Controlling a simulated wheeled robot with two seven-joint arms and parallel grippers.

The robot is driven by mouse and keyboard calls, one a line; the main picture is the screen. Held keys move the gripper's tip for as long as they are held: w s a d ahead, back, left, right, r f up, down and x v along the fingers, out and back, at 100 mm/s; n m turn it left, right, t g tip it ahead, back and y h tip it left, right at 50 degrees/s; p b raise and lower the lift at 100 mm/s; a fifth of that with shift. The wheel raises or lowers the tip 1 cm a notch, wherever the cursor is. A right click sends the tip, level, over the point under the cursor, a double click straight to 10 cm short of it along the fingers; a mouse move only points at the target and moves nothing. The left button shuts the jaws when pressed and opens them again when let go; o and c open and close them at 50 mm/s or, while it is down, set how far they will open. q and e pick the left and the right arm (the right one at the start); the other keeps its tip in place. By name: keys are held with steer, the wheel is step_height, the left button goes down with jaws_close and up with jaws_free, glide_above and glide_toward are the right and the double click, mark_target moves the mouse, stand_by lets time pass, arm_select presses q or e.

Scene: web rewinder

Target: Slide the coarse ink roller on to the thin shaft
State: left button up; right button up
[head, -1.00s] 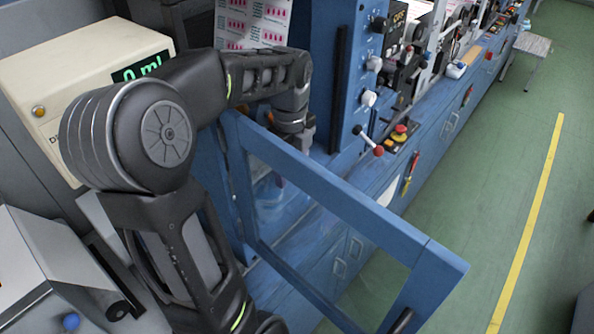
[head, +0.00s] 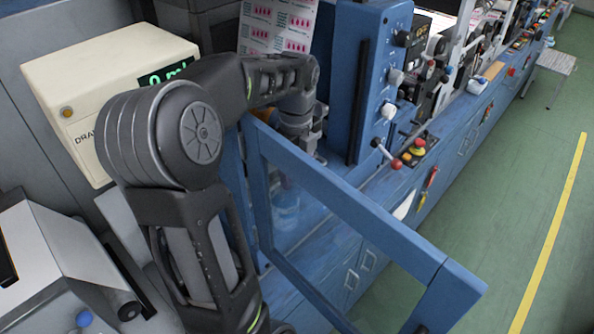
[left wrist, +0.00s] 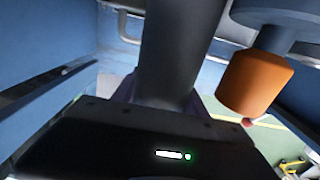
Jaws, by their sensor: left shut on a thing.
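My left gripper (head: 311,141) is inside the blue machine behind the open door, mostly hidden by my wrist in the head view. In the left wrist view its black body fills the bottom. It is shut on a dark grey cylinder (left wrist: 180,50), which looks like the roller and runs upward out of the picture. Its surface is too blurred to tell whether it is coarse. An orange faceted piece (left wrist: 254,84) sits to its right under a blue-grey round part (left wrist: 278,22), apart from the cylinder. I cannot make out the thin shaft. My right gripper is not in view.
A cream box with a green display (head: 110,75) is at the left. A red-knobbed lever (head: 396,163) is right of the opening.

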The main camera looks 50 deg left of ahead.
arm_select(q)
steer(key=o, duration=1.6)
steer(key=shift+o, duration=0.2)
step_height(320, 180, up, 6)
steer(key=shift+a+r, duration=0.1)
steer(key=shift+r, duration=0.75)
